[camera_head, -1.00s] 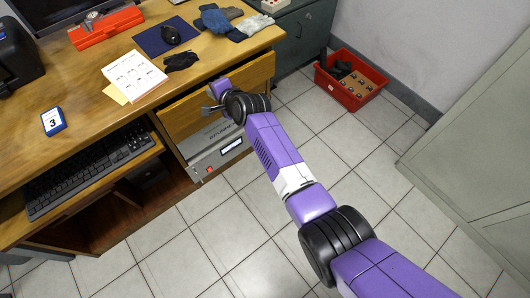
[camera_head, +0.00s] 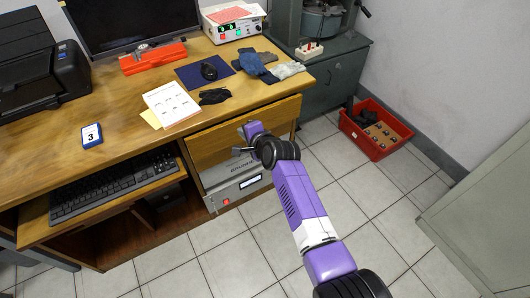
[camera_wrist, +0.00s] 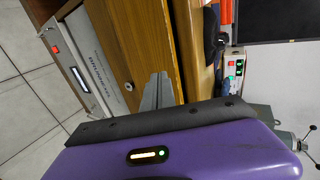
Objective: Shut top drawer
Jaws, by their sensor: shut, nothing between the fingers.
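The top drawer (camera_head: 220,143) is the wooden front under the right part of the desktop. It stands out a little from the desk, with a narrow gap along its top edge. In the wrist view its front (camera_wrist: 122,52) shows a small round lock, and a darker strip lies between the front and the desk edge. My gripper (camera_head: 240,147) is shut and empty in front of the drawer face. In the wrist view the grey fingertips (camera_wrist: 157,88) overlap the drawer front; I cannot tell whether they touch it.
A grey instrument box (camera_head: 235,187) sits below the drawer. The desk (camera_head: 125,125) carries a monitor, papers, a mouse and gloves (camera_head: 254,64). A red crate (camera_head: 375,130) stands on the floor at right. A grey cabinet (camera_head: 480,235) is at the far right. Tiled floor between is free.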

